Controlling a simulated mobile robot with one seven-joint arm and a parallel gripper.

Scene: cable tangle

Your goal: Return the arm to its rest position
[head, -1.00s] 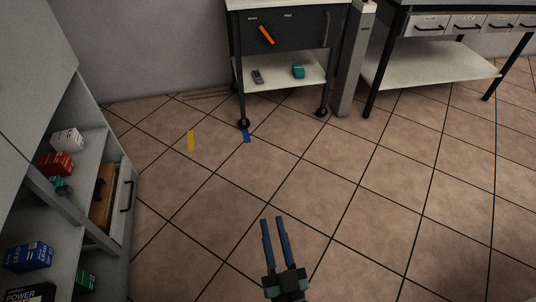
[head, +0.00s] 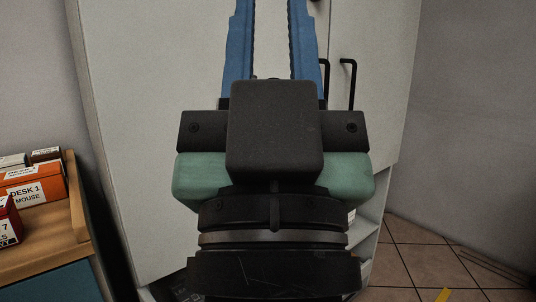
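My gripper (head: 272,30) is large and close in the head view, pointing up the picture. Its two blue fingers stand apart with bare cabinet showing between them, so it is open and empty. The fingertips run out of the top edge of the view. The dark wrist block and green housing fill the lower middle and hide part of the cabinet behind.
A tall pale cabinet (head: 140,120) with black handles (head: 347,85) stands behind my gripper. At left a wooden-topped unit (head: 45,245) holds boxes, one an orange box marked DESK 1 MOUSE (head: 28,192). Tiled floor (head: 410,262) with yellow tape (head: 445,295) shows at lower right.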

